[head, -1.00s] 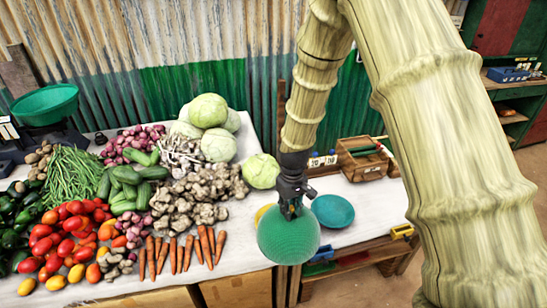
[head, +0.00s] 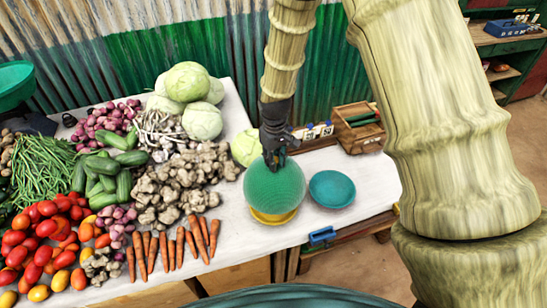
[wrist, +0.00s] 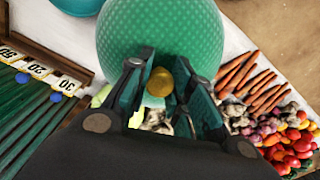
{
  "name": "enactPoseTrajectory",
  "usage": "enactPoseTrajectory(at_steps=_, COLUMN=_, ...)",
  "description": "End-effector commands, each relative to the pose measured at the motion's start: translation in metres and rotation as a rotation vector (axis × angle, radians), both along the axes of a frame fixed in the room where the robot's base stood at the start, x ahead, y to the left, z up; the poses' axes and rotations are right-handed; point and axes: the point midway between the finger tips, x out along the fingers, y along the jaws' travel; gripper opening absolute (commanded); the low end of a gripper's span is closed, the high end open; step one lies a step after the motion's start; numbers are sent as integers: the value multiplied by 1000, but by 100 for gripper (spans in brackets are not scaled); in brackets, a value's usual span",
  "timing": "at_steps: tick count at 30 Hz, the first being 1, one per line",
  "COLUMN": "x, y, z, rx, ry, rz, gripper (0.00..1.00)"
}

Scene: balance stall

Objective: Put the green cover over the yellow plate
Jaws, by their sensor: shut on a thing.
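The green cover (head: 275,188) is a mesh dome held upright at the table's front, right of the carrots. My gripper (head: 274,160) is shut on the cover's knob, which shows as a brass-coloured ball (wrist: 161,81) between the fingers in the wrist view. The yellow plate (head: 272,219) shows as a rim below the front of the cover; the rest of it is hidden under the dome. I cannot tell whether the cover touches the plate. In the wrist view the cover (wrist: 160,35) fills the top middle.
A teal bowl (head: 332,188) stands just right of the cover. Carrots (head: 183,245), ginger, tomatoes and other vegetables cover the table's left. A pale cabbage (head: 246,147) sits behind the cover. A wooden box (head: 358,128) stands at the back right. Bare white table lies around the bowl.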

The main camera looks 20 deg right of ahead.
Motion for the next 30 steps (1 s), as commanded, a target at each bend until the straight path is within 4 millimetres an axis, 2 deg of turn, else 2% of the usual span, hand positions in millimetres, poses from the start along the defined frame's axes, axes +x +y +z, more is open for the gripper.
enactPoseTrajectory(at_steps=3, x=2, y=1, z=-11, rx=0, ry=3, rz=1, gripper=0)
enactPoseTrajectory(at_steps=30, x=2, y=1, z=-58, rx=0, ry=2, rz=2, gripper=0)
